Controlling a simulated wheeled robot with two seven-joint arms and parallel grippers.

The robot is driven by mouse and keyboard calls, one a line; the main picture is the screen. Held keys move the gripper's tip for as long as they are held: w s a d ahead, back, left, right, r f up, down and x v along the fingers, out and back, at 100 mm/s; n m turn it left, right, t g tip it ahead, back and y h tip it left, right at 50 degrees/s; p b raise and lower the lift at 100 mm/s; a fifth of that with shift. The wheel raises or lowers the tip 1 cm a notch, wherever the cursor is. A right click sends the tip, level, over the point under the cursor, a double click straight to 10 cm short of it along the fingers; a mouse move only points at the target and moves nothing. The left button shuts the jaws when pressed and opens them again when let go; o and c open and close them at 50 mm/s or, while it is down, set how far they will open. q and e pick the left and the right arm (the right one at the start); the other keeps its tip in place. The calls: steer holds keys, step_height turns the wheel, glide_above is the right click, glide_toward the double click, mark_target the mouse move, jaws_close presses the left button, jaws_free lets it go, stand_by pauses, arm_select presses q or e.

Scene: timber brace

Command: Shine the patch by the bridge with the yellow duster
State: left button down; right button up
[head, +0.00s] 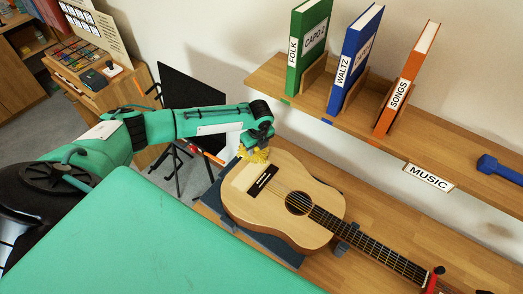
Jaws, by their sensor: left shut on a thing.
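The acoustic guitar (316,234) lies face up on a dark mat on the wooden bench, its neck running to the lower right. Its dark bridge (262,180) sits on the pale top. A paler patch (243,176) shows on the top just left of the bridge. My left gripper (257,146) points down at the guitar's upper left end, shut on the yellow duster (254,155). The duster is at the upper edge of the body, close above or touching it; I cannot tell which. My right gripper does not show.
Bare bench (400,222) lies between guitar and shelf.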

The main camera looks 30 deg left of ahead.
arm_select(q)
steer(key=shift+s+a+f, duration=0.1)
steer(key=shift+s+a, duration=0.05)
steer(key=shift+a, duration=0.6)
step_height(320, 180, up, 6)
steer(key=p, duration=0.5)
steer(key=shift+p, duration=0.35)
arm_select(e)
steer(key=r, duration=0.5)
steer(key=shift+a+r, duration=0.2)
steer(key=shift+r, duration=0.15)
arm_select(q)
steer(key=shift+r, duration=0.2)
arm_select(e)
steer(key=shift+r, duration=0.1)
arm_select(q)
step_height(320, 180, up, 2)
steer(key=shift+p, duration=1.15)
steer(key=shift+r, duration=0.45)
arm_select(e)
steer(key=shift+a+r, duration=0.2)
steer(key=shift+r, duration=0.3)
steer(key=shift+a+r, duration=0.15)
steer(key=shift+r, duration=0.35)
arm_select(q)
steer(key=shift+d, duration=0.1)
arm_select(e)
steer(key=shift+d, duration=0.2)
